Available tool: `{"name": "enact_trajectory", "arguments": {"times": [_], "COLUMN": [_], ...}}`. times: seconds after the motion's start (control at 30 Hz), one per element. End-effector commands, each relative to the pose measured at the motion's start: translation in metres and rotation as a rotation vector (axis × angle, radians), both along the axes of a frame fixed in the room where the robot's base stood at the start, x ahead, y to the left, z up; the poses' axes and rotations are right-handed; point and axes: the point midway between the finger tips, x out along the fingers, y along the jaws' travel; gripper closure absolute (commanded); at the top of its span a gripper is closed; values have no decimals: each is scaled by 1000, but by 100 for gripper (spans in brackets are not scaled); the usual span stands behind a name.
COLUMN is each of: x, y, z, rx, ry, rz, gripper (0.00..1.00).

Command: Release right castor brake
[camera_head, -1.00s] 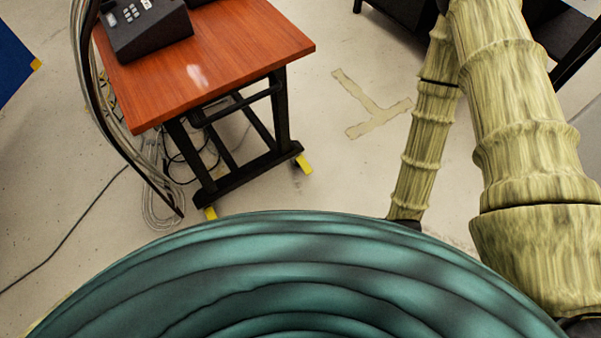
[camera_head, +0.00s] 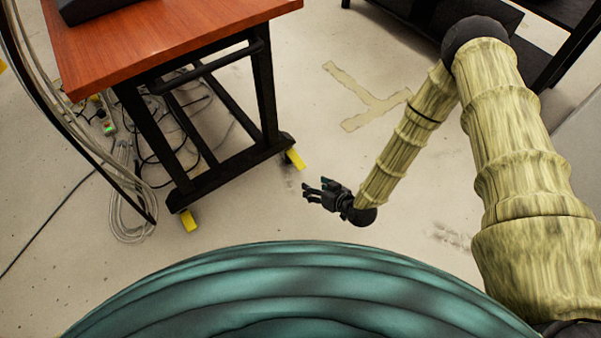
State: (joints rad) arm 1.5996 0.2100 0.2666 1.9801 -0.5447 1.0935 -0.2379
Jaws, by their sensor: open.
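The trolley (camera_head: 180,42) has an orange-brown wooden top and a black frame, and stands at the upper left. A yellow castor brake tab (camera_head: 295,159) sticks out at the right foot of its near side. A second yellow tab (camera_head: 188,221) sits at the left foot. The castor wheels themselves are mostly hidden. My gripper (camera_head: 312,190) is open and empty, just below and to the right of the right tab, fingers pointing left. A gap shows between the fingers and the tab in the picture.
Grey cables (camera_head: 128,200) lie coiled on the floor left of the trolley, with a power strip (camera_head: 107,119) beside them. A black stand (camera_head: 440,22) is at the back right. Floor between is clear.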

Motion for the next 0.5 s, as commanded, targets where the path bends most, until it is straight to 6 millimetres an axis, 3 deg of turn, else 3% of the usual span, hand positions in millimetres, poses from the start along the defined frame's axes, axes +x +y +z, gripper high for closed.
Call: {"name": "enact_trajectory", "arguments": {"times": [0.03,0.5], "x": [12,112], "y": [3,18], "z": [-22,-80], "rx": [14,107], "ry": [-40,-434], "rz": [3,40], "gripper": [41,41]}}
